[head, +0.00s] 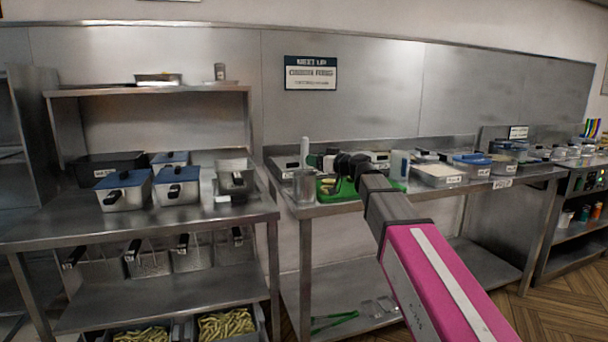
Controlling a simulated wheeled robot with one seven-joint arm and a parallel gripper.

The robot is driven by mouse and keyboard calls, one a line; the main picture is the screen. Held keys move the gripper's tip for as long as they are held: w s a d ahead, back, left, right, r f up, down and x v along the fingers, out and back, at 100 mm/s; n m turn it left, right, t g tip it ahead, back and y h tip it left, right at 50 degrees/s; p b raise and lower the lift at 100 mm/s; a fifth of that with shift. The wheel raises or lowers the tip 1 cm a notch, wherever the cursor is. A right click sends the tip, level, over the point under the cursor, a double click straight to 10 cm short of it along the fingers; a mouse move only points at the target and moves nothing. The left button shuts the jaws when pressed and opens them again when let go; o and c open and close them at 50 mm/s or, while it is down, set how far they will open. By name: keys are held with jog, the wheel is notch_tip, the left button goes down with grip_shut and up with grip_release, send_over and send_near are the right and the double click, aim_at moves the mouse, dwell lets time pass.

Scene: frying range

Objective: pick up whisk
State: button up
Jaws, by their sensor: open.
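I cannot pick out the whisk for certain. A pale upright handle (304,152) stands at a grey metal container (304,187) on the left end of the middle steel table (330,209); whether it belongs to a whisk is too small to tell. My gripper (340,184), dark and small, is over the green board (396,185), just right of that container. It is open, and nothing is clearly held in it. My arm hides part of the board and the things behind it.
Several food pans, including one pale tray (438,174), line the table's right side. Lidded metal boxes (124,190) crowd the left table (40,229). Green tongs (334,320) lie on the lower shelf.

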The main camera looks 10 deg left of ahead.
jog(key=x, duration=0.7)
jog(key=shift+a+r, duration=0.25)
jog(key=shift+a, duration=0.05)
jog(key=shift+s, duration=0.1)
jog(key=shift+c, duration=0.3)
jog(key=c, duration=0.9)
